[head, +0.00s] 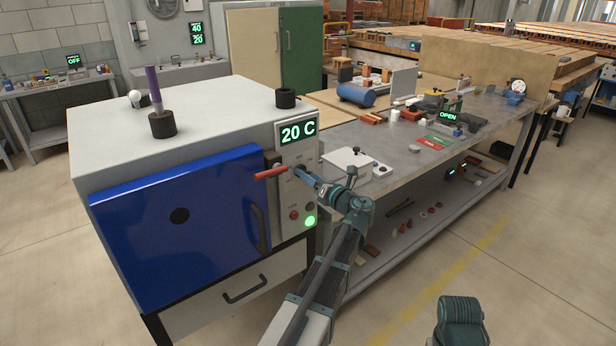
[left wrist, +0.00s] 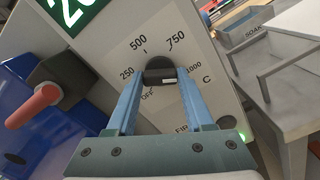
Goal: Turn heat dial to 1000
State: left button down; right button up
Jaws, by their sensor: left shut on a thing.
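The heat dial (left wrist: 160,68) is a black knob on the pale control panel of the kiln, seen in the left wrist view. Printed around it are OFF, 250, 500, 750 and 1000 C. My left gripper (left wrist: 160,82) has its blue fingers closed on the two sides of the dial; it also shows in the head view (head: 303,173) at the panel, where it hides most of the dial. Which mark the dial points to is unclear. The display (head: 298,132) above reads 20 C. My right gripper is not in view.
The kiln's blue door (head: 150,240) looks shut. A red handle (head: 271,173) sticks out just left of my left gripper. Below are a red button (head: 294,215) and a lit green light (head: 310,221). A cluttered metal workbench (head: 400,155) stands to the right.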

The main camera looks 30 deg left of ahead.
pick_arm(q)
jog(key=shift+s+f, duration=0.1)
dwell(0.4)
jog(key=shift+c, duration=1.4)
grip_release()
jog(key=v, duration=1.3)
jog(key=shift+d, duration=0.4)
jog(key=shift+s, duration=0.15)
jog(key=s+d+f+n+g+h+p, duration=0.1)
jog(key=s+d+f+n+g+h, duration=0.1)
jog(key=s+d+f+n+h, duration=0.4)
jog(key=s+d+f+n+g+h, duration=0.25)
jog(key=s+d+f+n, duration=0.2)
jog(key=f+n, duration=0.45)
jog(key=s+d+f+n+g+h, duration=0.1)
jog(key=s+d+f+n+h, duration=0.1)
jog(key=s+d+n, duration=0.3)
jog(key=s+d+f+n+g+h+p, duration=0.1)
jog(key=s+d+f+n+h, duration=0.2)
jog(key=d, duration=0.5)
jog(key=s+n+h, duration=0.1)
jog(key=s+h, duration=0.1)
jog(key=s, duration=0.1)
jog(key=shift+s+d+n, duration=0.3)
jog(key=shift+d+n, duration=0.05)
jog(key=shift+n, duration=0.05)
